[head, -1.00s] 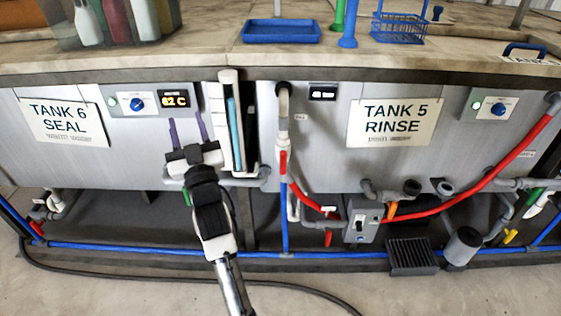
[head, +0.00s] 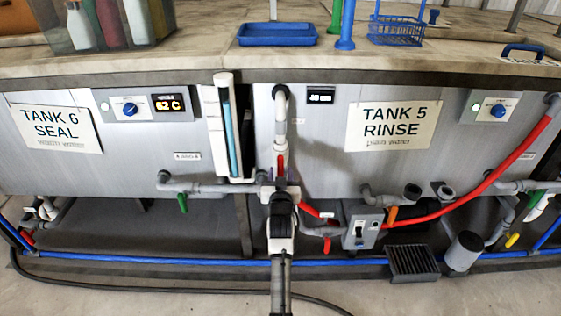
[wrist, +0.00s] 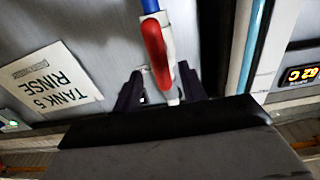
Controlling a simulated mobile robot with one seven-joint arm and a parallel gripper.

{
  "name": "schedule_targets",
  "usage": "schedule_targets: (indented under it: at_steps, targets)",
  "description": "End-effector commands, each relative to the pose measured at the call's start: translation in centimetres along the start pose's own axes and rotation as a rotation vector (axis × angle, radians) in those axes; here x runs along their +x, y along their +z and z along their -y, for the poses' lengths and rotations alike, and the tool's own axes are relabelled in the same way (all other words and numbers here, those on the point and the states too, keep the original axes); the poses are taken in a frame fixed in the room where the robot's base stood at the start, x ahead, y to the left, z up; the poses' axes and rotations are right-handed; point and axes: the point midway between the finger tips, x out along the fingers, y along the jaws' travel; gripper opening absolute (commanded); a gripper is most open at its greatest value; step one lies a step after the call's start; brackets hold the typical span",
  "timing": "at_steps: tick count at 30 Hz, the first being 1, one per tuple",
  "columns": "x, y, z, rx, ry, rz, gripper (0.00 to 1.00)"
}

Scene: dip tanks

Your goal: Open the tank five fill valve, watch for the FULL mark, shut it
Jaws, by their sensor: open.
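A sight tube (head: 231,130) with blue liquid stands left of the pipe; no FULL mark is readable.
A grey switch box (head: 362,229) and red hose (head: 480,184) are right of my gripper. A green-handled valve (head: 182,202) is under tank six. A blue pipe (head: 150,259) runs low along the front. A small display (head: 320,96) is above.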

Motion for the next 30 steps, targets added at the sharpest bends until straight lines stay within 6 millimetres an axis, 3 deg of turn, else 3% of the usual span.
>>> schedule_targets:
  at_steps: [3,9,23,30]
  targets:
    - [2.3,-0.2,0.0,0.000,-0.001,-0.002,0.42]
    - [4.9,-0.1,0.1,0.000,-0.001,-0.001,0.42]
    - [6.0,0.0,0.1,0.000,-0.001,-0.001,0.42]
    - [6.0,0.0,0.1,0.000,-0.001,-0.001,0.13]
